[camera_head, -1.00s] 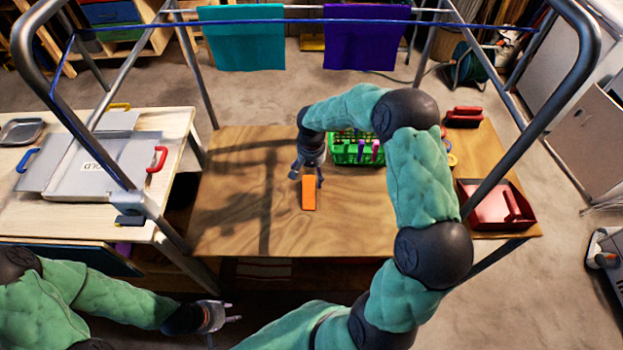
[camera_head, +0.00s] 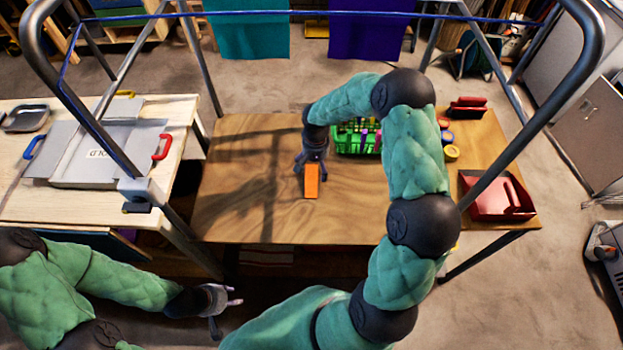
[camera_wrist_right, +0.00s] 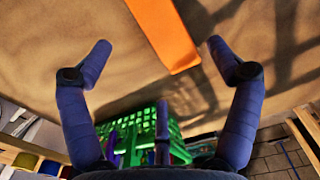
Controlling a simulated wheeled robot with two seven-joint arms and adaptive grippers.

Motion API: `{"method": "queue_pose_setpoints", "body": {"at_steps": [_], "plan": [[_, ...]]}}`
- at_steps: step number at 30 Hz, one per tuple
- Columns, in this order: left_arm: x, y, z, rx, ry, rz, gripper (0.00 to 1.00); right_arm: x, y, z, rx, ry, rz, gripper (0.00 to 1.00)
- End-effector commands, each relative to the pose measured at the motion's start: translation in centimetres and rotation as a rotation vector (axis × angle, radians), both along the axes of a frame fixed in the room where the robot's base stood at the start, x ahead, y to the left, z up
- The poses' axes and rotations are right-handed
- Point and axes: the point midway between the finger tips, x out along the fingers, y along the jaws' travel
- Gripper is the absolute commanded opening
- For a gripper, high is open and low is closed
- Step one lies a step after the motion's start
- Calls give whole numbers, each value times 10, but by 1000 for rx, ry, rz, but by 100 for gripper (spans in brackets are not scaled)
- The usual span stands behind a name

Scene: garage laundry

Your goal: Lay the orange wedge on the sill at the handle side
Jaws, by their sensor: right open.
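The orange wedge (camera_head: 312,181) lies on the brown wooden tabletop (camera_head: 235,210), its long side running toward me. My right gripper (camera_head: 311,171) is open at the wedge's far end. In the right wrist view the wedge (camera_wrist_right: 162,32) shows between and beyond the spread fingers (camera_wrist_right: 158,45), with nothing held; whether a finger touches it I cannot tell. My left gripper (camera_head: 226,315) is open and empty, low at the front left, off the tabletop. A grey folding board (camera_head: 95,165) with a red handle (camera_head: 162,147) and a blue handle (camera_head: 34,146) lies on the pale left table. I cannot identify the sill for certain.
A green basket (camera_head: 356,140) stands just right of my right gripper and also shows in the wrist view (camera_wrist_right: 170,125). A red dustpan-like tray (camera_head: 490,198) sits at the tabletop's right. A metal frame (camera_head: 205,85) stands around the tabletop. The tabletop's left part is clear.

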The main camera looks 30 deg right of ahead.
Motion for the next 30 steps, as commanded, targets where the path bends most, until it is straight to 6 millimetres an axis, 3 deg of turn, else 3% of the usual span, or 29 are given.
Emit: {"method": "queue_pose_setpoints", "body": {"at_steps": [8,16,24,26,30], "plan": [[0,0,-6,0,0,0,40,0,1,-21,0,0,0,90],[0,0,-18,0,0,0,40,0,3,-58,-1,1,0,90],[0,0,-18,0,0,0,40,1,3,-62,-1,-2,-1,90],[0,0,-18,0,0,0,40,1,3,-62,-1,-2,-1,78],[0,0,-18,0,0,0,40,1,3,-62,-1,-1,-1,39]]}}
